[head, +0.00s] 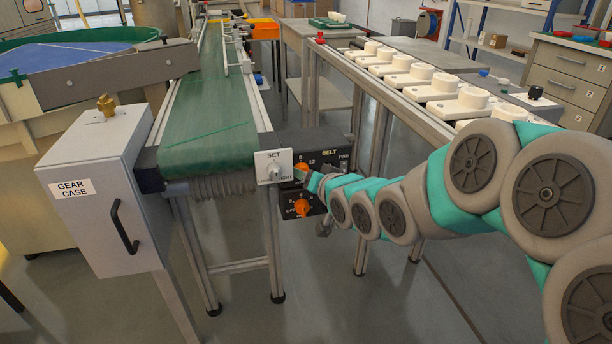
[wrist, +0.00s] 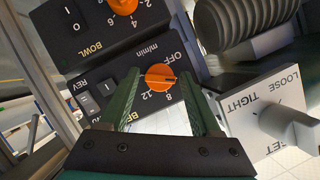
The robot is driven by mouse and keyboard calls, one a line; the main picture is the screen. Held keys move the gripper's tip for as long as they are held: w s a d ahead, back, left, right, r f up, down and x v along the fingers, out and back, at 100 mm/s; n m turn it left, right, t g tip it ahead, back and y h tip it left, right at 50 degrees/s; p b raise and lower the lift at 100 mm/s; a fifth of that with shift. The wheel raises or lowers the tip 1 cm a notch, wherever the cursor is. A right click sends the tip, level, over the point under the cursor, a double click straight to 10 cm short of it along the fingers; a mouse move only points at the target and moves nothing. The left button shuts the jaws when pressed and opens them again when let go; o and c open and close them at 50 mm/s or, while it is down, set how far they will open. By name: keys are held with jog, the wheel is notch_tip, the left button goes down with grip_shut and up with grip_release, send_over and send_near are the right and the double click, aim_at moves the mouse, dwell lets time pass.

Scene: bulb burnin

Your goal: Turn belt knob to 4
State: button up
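The orange belt knob (wrist: 158,77) is on a dark panel (wrist: 122,88) marked OFF, 8 and 12 in the wrist view, which sees it upside down. A dark line on the knob points right, between OFF and 8; I cannot read a 4 there. My gripper (wrist: 161,80) is open, its two green fingers on either side of the knob. I cannot tell whether they touch it. In the head view the knob (head: 299,173) is partly hidden beside my gripper (head: 311,180).
The orange bowl knob (head: 302,208) is below the belt panel. A white SET plate (head: 273,159) with a grey LOOSE/TIGHT knob (wrist: 290,128) stands close beside my fingers. The green conveyor (head: 212,120), gear case (head: 95,215) and rail of white fixtures (head: 430,90) surround the panel.

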jog(key=shift+o, duration=0.7)
jog(key=b+v, duration=0.2)
jog(key=v, duration=0.5)
jog(key=shift+s+d+r+b, duration=0.15)
jog(key=shift+s+b, duration=0.15)
